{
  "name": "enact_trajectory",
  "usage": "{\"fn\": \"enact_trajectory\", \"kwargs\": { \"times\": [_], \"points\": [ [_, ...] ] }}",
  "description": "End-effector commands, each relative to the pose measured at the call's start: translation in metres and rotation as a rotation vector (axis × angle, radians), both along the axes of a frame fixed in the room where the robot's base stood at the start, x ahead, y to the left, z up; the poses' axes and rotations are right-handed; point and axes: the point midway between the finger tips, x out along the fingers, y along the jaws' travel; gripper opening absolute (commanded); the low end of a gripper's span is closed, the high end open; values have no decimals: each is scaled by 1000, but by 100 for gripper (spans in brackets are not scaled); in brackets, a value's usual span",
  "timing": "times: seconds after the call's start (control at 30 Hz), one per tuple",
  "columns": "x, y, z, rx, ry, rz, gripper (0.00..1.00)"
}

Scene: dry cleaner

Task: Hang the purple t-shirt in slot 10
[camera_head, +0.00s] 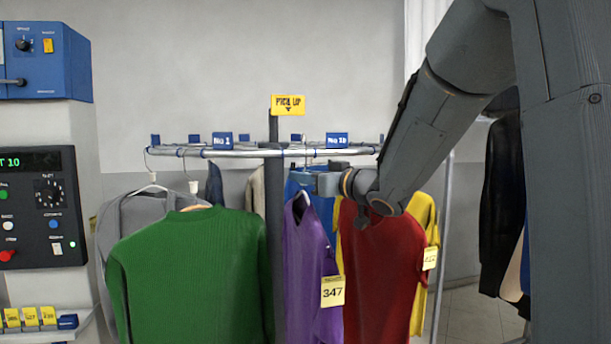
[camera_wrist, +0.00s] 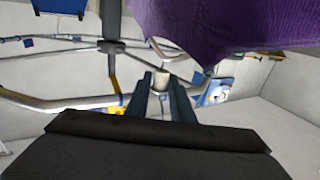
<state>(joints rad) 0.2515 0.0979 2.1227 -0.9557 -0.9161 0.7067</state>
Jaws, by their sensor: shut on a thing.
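The purple t-shirt (camera_head: 306,262) hangs upright just right of the dark post, with a yellow tag (camera_head: 332,291) reading 347. My gripper (camera_head: 318,184) is at its collar, below the rail (camera_head: 240,153). In the wrist view my gripper (camera_wrist: 164,88) is shut on the pale neck of the hanger (camera_wrist: 161,79), and the purple cloth (camera_wrist: 215,25) fills the upper right. The blue slot plate (camera_head: 337,140), which seems to read No 10, is on the rail just above my gripper. Whether the hanger's hook touches the rail is hidden.
A green sweater (camera_head: 190,265) and a grey garment (camera_head: 145,222) hang to the left. A red shirt (camera_head: 383,270) and a yellow one (camera_head: 425,235) hang close on the right. The post (camera_head: 274,220) stands beside the purple shirt. A control panel (camera_head: 45,205) stands far left.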

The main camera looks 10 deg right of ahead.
Motion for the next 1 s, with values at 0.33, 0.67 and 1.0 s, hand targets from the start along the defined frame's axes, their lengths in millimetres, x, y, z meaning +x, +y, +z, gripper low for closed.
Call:
{"fn": "enact_trajectory", "kwargs": {
  "times": [0.33,0.67,1.0],
  "points": [
    [1,0,1,0,-1,1,0],
    [13,0,0,0,0,2,0],
    [25,0,0,0,0,1,0]
  ]
}}
